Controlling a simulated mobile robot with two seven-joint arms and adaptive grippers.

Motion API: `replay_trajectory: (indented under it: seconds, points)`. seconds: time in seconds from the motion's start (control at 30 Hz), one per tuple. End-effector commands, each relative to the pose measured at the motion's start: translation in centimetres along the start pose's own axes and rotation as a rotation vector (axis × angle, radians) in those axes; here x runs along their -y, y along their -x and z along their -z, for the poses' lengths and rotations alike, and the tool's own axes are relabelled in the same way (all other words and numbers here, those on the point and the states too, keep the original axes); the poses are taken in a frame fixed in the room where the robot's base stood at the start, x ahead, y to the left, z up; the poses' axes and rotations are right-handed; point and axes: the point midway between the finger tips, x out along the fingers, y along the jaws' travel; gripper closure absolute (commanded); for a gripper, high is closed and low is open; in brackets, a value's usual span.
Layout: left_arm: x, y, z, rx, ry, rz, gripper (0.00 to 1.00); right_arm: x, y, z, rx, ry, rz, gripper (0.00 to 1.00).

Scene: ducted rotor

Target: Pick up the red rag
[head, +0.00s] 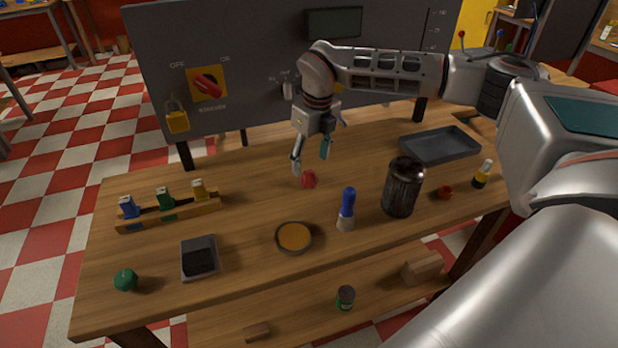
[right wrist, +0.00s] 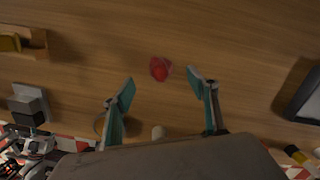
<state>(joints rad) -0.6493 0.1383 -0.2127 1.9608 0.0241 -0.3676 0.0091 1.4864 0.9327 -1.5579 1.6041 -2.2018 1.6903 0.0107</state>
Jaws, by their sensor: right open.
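The red rag (head: 309,179) is a small crumpled red lump on the wooden table, near the middle. It also shows in the right wrist view (right wrist: 160,69), ahead of and between the fingertips. My right gripper (head: 311,163) is open and empty, pointing down just above the rag. Its two teal-padded fingers (right wrist: 162,92) stand wide apart in the right wrist view, and the rag is apart from them. My left gripper is not in view.
A dark metal can (head: 402,187), a blue-capped bottle (head: 347,209) and a shallow orange-filled dish (head: 293,237) stand nearby. A small red object (head: 445,192) lies right of the can. A grey tray (head: 440,146) is at the back right. A grey panel (head: 260,75) stands behind.

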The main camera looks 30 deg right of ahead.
Motion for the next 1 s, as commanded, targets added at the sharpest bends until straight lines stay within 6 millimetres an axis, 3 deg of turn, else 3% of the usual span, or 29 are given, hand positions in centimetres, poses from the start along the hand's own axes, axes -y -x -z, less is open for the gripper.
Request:
replay_trajectory:
  seconds: [0.3, 0.57, 0.6, 0.77, 1.0]
  points:
    - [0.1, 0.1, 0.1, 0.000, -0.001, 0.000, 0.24, 0.0, -4.1, 0.1, 0.000, 0.001, -0.001, 0.41]
    - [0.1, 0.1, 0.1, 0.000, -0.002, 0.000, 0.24, 0.0, -4.4, 0.1, 0.001, 0.001, -0.002, 0.41]
    - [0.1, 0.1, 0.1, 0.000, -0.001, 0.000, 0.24, 0.0, -4.4, 0.1, 0.001, 0.001, -0.002, 0.44]
    - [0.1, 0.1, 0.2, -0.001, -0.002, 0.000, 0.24, 0.0, -4.4, 0.1, 0.000, 0.001, -0.002, 0.83]
    - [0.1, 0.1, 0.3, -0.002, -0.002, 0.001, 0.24, 0.0, -4.4, 0.1, 0.001, 0.001, -0.002, 0.83]
